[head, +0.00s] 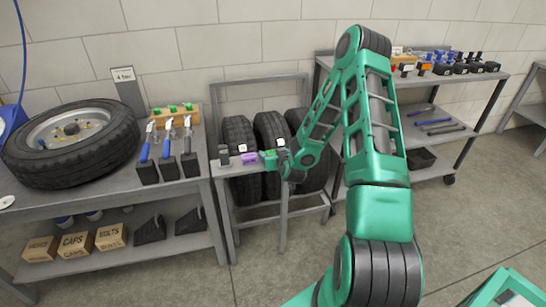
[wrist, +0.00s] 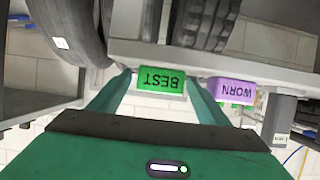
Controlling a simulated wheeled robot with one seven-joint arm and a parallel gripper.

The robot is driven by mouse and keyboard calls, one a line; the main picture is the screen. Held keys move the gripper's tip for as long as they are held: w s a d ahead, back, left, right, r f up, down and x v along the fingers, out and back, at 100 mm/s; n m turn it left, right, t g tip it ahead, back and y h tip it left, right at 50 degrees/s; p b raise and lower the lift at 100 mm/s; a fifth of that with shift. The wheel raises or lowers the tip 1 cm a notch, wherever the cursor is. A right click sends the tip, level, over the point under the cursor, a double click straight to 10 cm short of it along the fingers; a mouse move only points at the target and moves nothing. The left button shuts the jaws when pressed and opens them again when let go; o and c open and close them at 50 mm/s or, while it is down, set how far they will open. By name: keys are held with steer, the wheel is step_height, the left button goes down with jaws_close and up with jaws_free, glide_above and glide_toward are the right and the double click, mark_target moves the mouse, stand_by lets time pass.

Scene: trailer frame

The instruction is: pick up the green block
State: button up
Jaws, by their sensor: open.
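The green block (wrist: 161,80), marked BEST, sits on the grey rack ledge in the wrist view, where its lettering appears upside down. My gripper (wrist: 160,88) is open, with one finger on each side of the block in the picture and visible gaps beside it. I cannot tell how deep the fingers reach around it. In the head view my gripper (head: 270,159) is at the front ledge of the tyre rack, and the green block is hard to tell apart from my green fingers there.
A purple block (wrist: 231,91), marked WORN, sits close beside the right finger in the wrist view; it also shows in the head view (head: 249,158). Several tyres (head: 238,134) stand behind the ledge. A bench with a large wheel (head: 70,140) and clamps stands left.

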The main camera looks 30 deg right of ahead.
steer(key=shift+w, duration=0.1)
steer(key=shift+c, duration=0.3)
steer(key=c, duration=1.1)
steer(key=shift+r, duration=0.1)
